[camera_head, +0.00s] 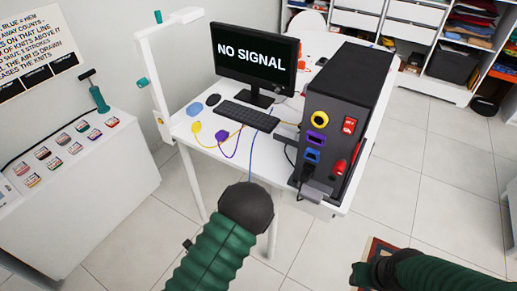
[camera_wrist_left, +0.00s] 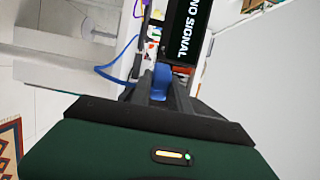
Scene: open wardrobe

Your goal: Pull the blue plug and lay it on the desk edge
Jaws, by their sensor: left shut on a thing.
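The blue plug (camera_wrist_left: 162,82) is between the fingers of my left gripper (camera_wrist_left: 163,92) in the left wrist view. Its blue cable (camera_wrist_left: 112,72) bends off to the left there. In the head view the blue cable (camera_head: 251,163) hangs over the front of the white desk (camera_head: 185,130) to my left gripper, whose dark wrist (camera_head: 246,207) hides the fingers and plug. The black tower (camera_head: 345,105) on the desk's right has yellow, purple and blue sockets (camera_head: 312,155). My right gripper (camera_head: 372,273) is low at the right, its fingers unclear.
A monitor (camera_head: 254,58) reading "NO SIGNAL", a keyboard (camera_head: 242,115) and a mouse (camera_head: 212,100) are on the desk. Yellow (camera_head: 222,135) and purple (camera_head: 229,150) cable ends lie near its front left. A white upright post (camera_head: 156,85) stands at its left. Tiled floor is open at right.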

